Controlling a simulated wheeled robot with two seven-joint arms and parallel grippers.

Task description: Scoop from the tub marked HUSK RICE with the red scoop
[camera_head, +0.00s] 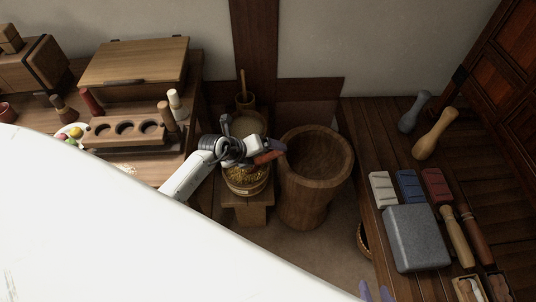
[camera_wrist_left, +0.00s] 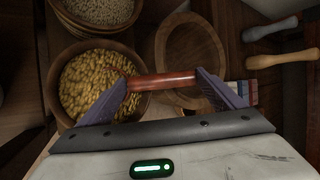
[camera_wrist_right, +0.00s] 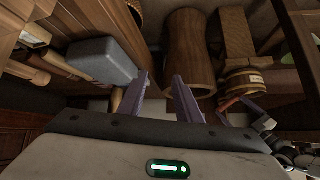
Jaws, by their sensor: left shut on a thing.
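My left gripper (camera_head: 264,152) is shut on the red scoop (camera_head: 267,157), whose red handle (camera_wrist_left: 162,80) spans between the purple fingers in the left wrist view. I cannot make out the scoop's bowl. The gripper is above a round wooden tub (camera_head: 247,189) of golden grain (camera_wrist_left: 92,82). The tub also shows in the right wrist view (camera_wrist_right: 244,84) with a pale label too small to read, so I cannot tell if it is HUSK RICE. My right gripper (camera_wrist_right: 163,88) is open and empty; its fingertips show at the head view's bottom edge (camera_head: 376,291).
A second tub (camera_wrist_left: 98,12) of pale grain stands behind the golden one. A large wooden mortar (camera_head: 312,185) stands close on the right. The right bench holds a grey stone block (camera_head: 415,238), coloured blocks and pestles. My white body hides the head view's lower left.

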